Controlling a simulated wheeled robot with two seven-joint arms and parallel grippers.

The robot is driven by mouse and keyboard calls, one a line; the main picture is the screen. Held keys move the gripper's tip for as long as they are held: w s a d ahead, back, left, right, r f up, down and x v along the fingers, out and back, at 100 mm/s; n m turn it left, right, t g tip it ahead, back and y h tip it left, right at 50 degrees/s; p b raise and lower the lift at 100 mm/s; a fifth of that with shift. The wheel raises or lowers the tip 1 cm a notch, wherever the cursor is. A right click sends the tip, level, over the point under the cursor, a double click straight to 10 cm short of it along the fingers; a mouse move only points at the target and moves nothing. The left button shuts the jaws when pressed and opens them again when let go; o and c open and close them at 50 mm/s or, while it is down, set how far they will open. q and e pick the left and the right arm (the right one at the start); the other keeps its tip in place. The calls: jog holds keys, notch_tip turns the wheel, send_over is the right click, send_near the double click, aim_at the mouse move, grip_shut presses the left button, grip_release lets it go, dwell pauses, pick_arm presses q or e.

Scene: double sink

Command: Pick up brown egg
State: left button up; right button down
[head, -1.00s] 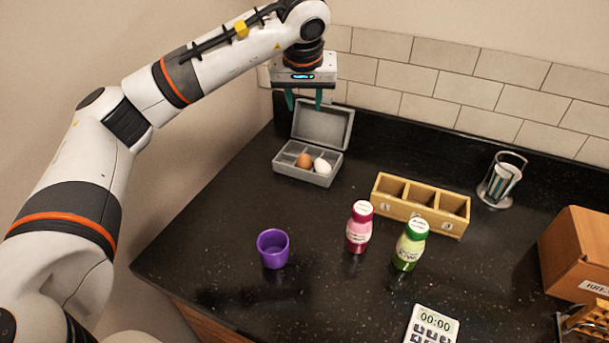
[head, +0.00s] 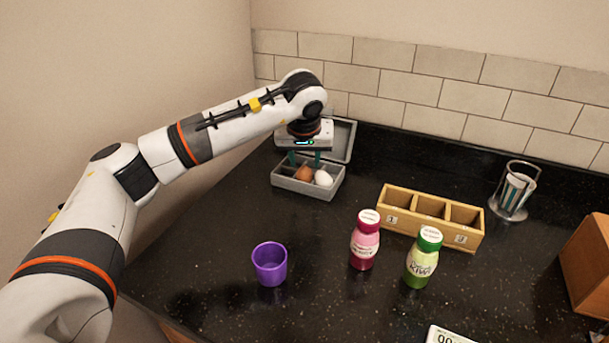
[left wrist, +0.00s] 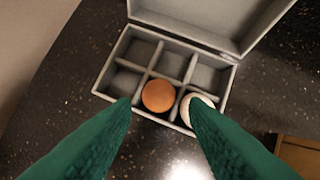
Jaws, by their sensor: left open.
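The brown egg (head: 304,174) sits in a front compartment of the open grey egg box (head: 310,190). In the left wrist view the brown egg (left wrist: 158,96) is in the front middle compartment. A white egg (head: 323,178) is in the compartment to its right; it also shows in the left wrist view (left wrist: 197,108), partly hidden by a finger. My left gripper (head: 304,160) is open and empty, pointing down above the box. Its green fingertips (left wrist: 158,108) show apart, on either side of the brown egg in the picture. My right gripper is not in view.
The box's raised lid (head: 342,140) stands behind the gripper. A purple cup (head: 270,265), a pink bottle (head: 364,245), a green bottle (head: 422,262) and a wooden divided box (head: 432,230) stand on the black counter.

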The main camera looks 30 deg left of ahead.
aim_at(304, 168)
pick_arm(q)
jog(key=x, duration=0.3)
jog(key=shift+w+a+f+p, duration=0.1)
jog(key=shift+a+f+p, duration=0.1)
jog(key=shift+f+p, duration=0.15)
jog(key=shift+s+f, duration=0.2)
jog(key=shift+f, duration=0.15)
jog(key=shift+w+a+f, duration=0.1)
jog(key=shift+w+f, duration=0.2)
jog(key=shift+w, duration=0.05)
jog(key=shift+c, duration=1.4)
jog(key=shift+w, duration=0.1)
jog(key=shift+r, duration=0.15)
